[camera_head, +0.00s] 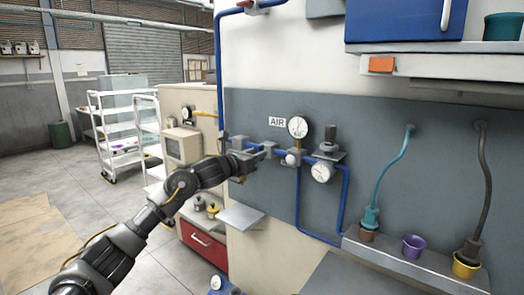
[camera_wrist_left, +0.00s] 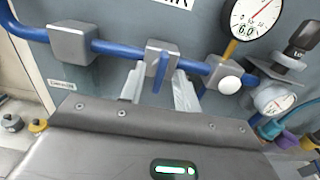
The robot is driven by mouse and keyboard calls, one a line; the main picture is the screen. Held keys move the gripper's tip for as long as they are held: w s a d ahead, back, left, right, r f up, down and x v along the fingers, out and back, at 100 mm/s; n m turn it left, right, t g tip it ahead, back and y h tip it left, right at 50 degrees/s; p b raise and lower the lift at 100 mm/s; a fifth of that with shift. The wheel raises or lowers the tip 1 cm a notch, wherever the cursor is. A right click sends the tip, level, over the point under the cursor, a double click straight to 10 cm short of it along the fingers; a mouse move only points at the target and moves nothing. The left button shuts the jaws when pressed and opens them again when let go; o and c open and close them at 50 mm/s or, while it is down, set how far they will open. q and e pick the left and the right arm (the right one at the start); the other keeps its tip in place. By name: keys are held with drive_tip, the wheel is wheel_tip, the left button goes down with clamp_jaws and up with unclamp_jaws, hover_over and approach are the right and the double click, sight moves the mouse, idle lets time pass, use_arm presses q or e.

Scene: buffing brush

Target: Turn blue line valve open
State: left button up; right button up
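The blue line (camera_head: 283,153) runs along the grey wall panel under the AIR sign (camera_head: 277,122). In the left wrist view, a grey valve block (camera_wrist_left: 168,48) sits on this blue pipe (camera_wrist_left: 118,50), with a flat blue handle (camera_wrist_left: 161,72) pointing down from it. My left gripper (camera_head: 264,149) is at the valve in the head view, partly hiding it. In the left wrist view, its two pale fingers (camera_wrist_left: 158,88) are apart on either side of the blue handle, with gaps showing. My right gripper is not in view.
A round gauge (camera_head: 298,127) and a lower gauge (camera_head: 322,171) are right of the valve. A grey bracket block (camera_wrist_left: 68,42) holds the pipe to the left. A small shelf (camera_head: 240,217) juts out below. A ledge with cups (camera_head: 414,246) is at right.

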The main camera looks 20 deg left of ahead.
use_arm(q)
drive_tip(key=shift+w+d, duration=0.35)
drive_tip(key=shift+w, duration=0.2)
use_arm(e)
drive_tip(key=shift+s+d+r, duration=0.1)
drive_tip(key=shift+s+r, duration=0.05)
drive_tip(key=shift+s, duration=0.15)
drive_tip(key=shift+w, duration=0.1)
